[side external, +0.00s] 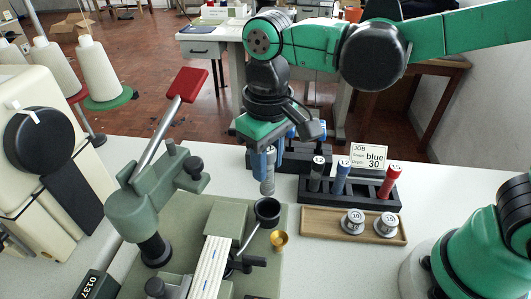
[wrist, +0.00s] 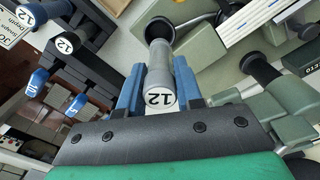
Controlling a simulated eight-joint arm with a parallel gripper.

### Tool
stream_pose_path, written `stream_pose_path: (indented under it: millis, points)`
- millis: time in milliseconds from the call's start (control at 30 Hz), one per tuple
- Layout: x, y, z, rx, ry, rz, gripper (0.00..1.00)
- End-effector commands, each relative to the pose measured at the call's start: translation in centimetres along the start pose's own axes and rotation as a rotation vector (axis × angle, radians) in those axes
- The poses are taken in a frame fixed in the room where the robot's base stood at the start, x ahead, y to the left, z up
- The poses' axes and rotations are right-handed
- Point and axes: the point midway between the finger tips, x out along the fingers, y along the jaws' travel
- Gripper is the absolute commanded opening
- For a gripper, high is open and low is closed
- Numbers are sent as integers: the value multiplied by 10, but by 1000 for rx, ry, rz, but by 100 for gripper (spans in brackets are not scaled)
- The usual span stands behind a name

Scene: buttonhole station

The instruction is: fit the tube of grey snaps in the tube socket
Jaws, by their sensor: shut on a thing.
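My gripper (side external: 265,160) is shut on a grey tube (side external: 268,181), which hangs about upright with its lower end pointing down. In the wrist view my gripper's blue fingers (wrist: 158,88) clasp the tube (wrist: 159,62) from both sides, and its white end cap reads 12. The black ring-shaped tube socket (side external: 267,211) stands on the green machine just below and in front of the tube's lower end in the side view. The tube looks apart from it, with a small gap. In the wrist view the socket (wrist: 188,16) is partly hidden behind the tube.
A black rack (side external: 362,197) holds dark, blue and red tubes right of my gripper. A job card (side external: 369,157) reads blue, 30. A wooden tray (side external: 322,228) holds two round metal pieces. A brass cup (side external: 279,239) and the green lever arm (side external: 145,205) stand near the socket.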

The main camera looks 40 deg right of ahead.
Motion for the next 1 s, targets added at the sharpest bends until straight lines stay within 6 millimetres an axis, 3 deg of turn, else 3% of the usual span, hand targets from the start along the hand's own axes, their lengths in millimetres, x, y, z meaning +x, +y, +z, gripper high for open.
stream_pose_path:
  millis: [100, 567, 1000]
  points:
    - [19, 0, 0, 0, 0, 0, 0]
    - [63, 0, 0, 1, 0, 0, 0]
    - [70, 0, 0, 1, 0, 0, 0]
